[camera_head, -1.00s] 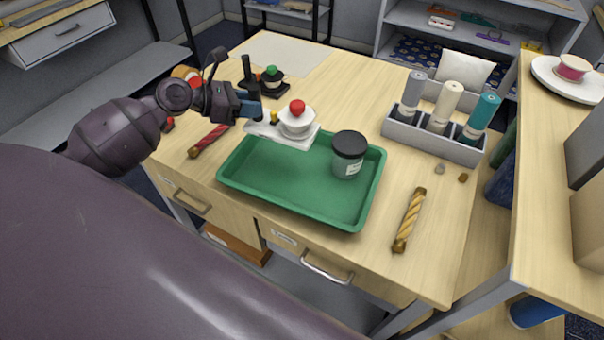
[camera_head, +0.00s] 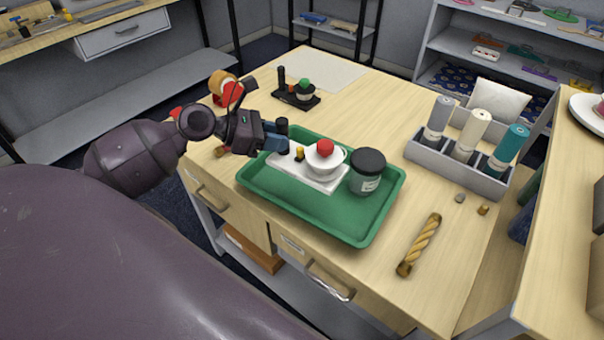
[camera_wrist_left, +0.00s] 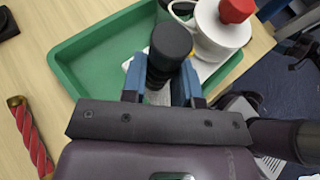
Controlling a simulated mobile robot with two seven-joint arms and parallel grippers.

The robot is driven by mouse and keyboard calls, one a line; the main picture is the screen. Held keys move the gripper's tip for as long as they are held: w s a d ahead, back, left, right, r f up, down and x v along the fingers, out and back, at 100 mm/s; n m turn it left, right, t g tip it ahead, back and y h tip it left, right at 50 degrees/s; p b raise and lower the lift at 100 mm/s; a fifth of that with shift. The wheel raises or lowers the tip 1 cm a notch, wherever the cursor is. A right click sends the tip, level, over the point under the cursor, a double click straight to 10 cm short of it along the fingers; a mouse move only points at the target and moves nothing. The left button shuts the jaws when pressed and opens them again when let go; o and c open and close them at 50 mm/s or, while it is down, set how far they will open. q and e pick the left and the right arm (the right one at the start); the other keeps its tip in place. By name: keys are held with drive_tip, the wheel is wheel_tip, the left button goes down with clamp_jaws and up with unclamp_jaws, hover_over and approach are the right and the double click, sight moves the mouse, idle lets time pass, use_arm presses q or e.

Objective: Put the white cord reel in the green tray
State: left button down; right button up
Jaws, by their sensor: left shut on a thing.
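The white cord reel (camera_head: 320,181) has a white base, a white drum with a red knob, and a black upright handle. It is over the left and middle part of the green tray (camera_head: 360,238); I cannot tell whether its base touches the tray floor. My left gripper (camera_head: 278,138) is shut on the reel's black handle. In the left wrist view, the blue fingers of the gripper (camera_wrist_left: 162,78) sit on both sides of the handle, with the reel's drum (camera_wrist_left: 222,35) behind it and the tray (camera_wrist_left: 85,65) below. My right gripper is not in view.
A grey jar with a black lid (camera_head: 366,173) stands in the tray, close to the right of the reel. A yellow rope-like roll (camera_head: 420,245) lies right of the tray. A grey rack of bottles (camera_head: 458,165) and a black reel (camera_head: 300,94) stand behind.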

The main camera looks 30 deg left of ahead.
use_arm(q)
wheel_tip(320, 180, down, 9)
drive_tip(key=shift+r+b, duration=0.2)
drive_tip(key=shift+b, duration=0.75)
drive_tip(key=shift+f, duration=0.35)
drive_tip(key=w+d, duration=0.2)
drive_tip(key=shift+w+d+r, duration=0.1)
drive_tip(key=shift+w+d, duration=0.25)
drive_tip(key=shift+w+d+f, duration=0.1)
drive_tip(key=shift+f, duration=0.7)
drive_tip(key=shift+r, duration=0.1)
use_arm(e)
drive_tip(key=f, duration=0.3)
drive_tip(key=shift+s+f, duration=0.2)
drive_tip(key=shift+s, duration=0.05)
